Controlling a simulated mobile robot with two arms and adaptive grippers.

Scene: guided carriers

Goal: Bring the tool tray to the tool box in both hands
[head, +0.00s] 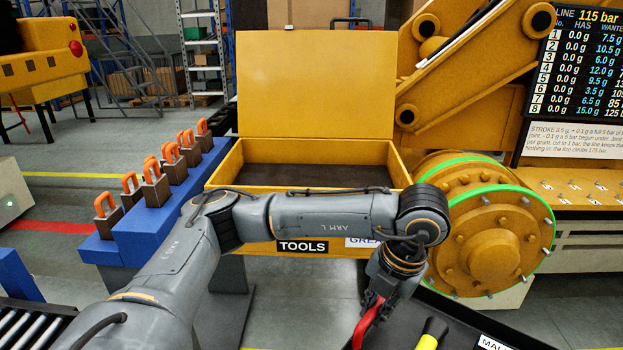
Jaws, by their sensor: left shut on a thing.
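The tool box (315,82) is yellow, stands open with its lid up, and bears a TOOLS label on its front. Its inside looks dark and empty. A black tray (465,318), apparently the tool tray, shows in part at the bottom right, below and in front of the box. A yellow and black tool lies in it, and a white label is cut off by the frame. My left gripper (376,302) points down at the tray's left side, shut on a red handle (368,322). My arm hides part of the box front. My right gripper is out of view.
A blue stepped rack (160,215) with several orange-shackled padlocks stands left of the box. A large yellow hub (490,240) with a green ring stands close on the right. A roller conveyor (35,328) is at the bottom left. Open floor lies at the far left.

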